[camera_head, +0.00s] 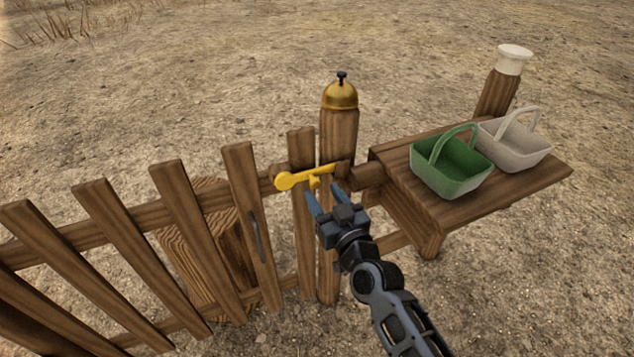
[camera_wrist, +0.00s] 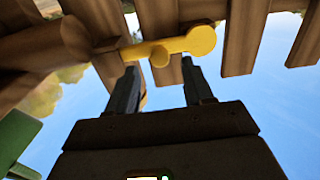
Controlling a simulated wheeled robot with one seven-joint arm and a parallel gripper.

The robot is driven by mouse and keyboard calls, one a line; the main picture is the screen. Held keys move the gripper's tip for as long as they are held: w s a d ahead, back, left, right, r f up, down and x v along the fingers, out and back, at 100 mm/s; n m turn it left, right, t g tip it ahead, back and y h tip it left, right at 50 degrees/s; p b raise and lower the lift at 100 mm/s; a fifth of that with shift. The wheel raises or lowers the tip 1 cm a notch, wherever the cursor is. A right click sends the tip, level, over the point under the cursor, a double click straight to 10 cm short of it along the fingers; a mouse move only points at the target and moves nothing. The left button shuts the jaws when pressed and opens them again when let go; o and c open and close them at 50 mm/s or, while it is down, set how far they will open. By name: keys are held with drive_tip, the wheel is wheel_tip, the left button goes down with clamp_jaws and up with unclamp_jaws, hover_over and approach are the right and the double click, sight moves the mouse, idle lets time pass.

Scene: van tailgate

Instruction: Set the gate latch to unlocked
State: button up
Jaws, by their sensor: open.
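The yellow gate latch (camera_head: 304,177) is mounted on the wooden gate (camera_head: 178,192), near the post (camera_head: 339,138) with the brass bell on top. It lies close to level across the gap between gate and post, its round end on the gate side. A small knob sticks out from it. My gripper (camera_head: 326,194) is open and empty, just in front of and below the latch. In the wrist view the latch (camera_wrist: 172,45) runs across just beyond the two fingertips, with its knob between them. Contact cannot be told.
A wooden table (camera_head: 536,178) right of the post holds a green basket (camera_head: 450,168) and a white basket (camera_head: 520,143). A brass bell (camera_head: 340,95) tops the post. A white-capped post (camera_head: 497,92) stands behind the table. A wooden block (camera_head: 205,250) is behind the gate. The ground around is open.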

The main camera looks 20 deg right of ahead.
sight(316, 185)
drive_tip(key=shift+w, duration=1.85)
drive_tip(key=shift+c, duration=0.3)
clamp_jaws()
